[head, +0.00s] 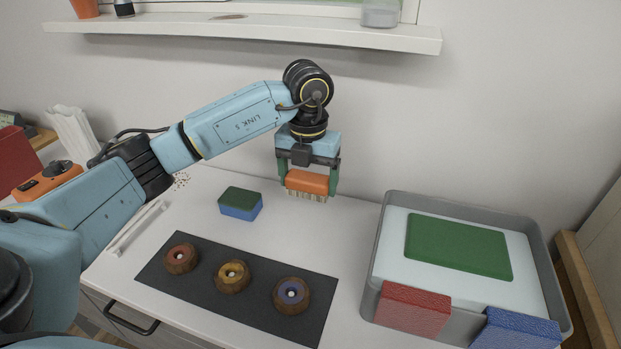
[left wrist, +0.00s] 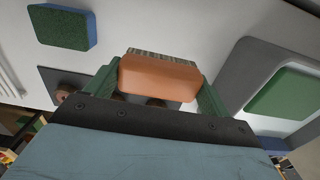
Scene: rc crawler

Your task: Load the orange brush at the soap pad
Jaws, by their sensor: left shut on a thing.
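My left gripper (head: 307,182) is shut on the orange brush (head: 307,181) and holds it above the white counter, bristles pointing down. In the left wrist view the orange brush (left wrist: 160,78) sits between the green fingers. The green soap pad (head: 458,246) lies in the grey tray (head: 377,235) at the right, on a pale surface. The brush is to the left of the tray and apart from it. The soap pad also shows at the right of the left wrist view (left wrist: 288,93). My right gripper is not in view.
A green and blue sponge (head: 240,203) lies on the counter. A dark mat (head: 210,287) bears three round brown pieces with coloured centres. A red block (head: 412,309) and a blue block (head: 517,330) sit at the tray's front edge. A shelf (head: 250,30) runs along the wall above.

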